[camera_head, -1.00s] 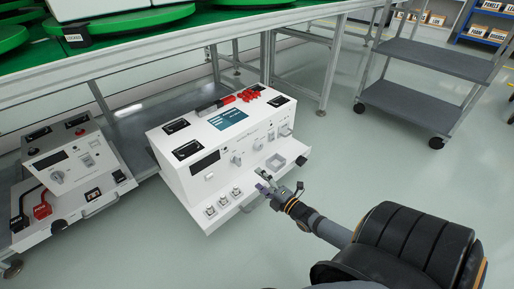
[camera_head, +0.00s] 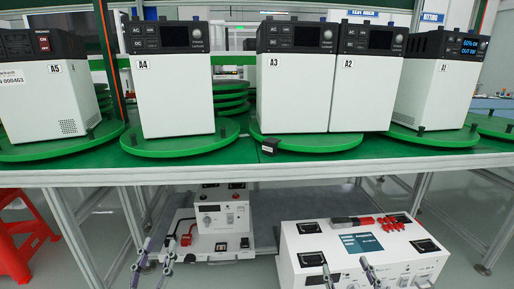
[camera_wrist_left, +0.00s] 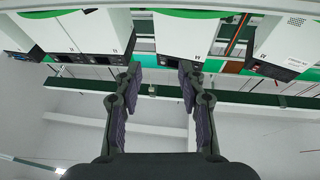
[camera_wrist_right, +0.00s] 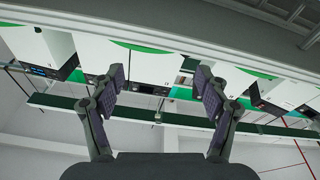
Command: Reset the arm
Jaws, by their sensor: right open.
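My left gripper (camera_head: 158,249) shows at the lower left of the head view, below the table edge. In the left wrist view (camera_wrist_left: 160,76) its two fingers stand apart with nothing between them. My right gripper (camera_head: 345,263) shows at the bottom of the head view, in front of the larger white test unit (camera_head: 292,262). In the right wrist view (camera_wrist_right: 159,78) its fingers are spread wide and empty. Both grippers point forward. Whether the right gripper touches the test unit cannot be told, but it holds nothing. Most of both arms is out of the head view.
Several white boxes with dark tops, such as A3 (camera_head: 294,95), stand on green discs (camera_head: 181,146) along the table (camera_head: 230,172). A smaller test unit (camera_head: 222,217) stands below, behind the left gripper. Red stools (camera_head: 22,240) are at the left. Table legs stand nearby.

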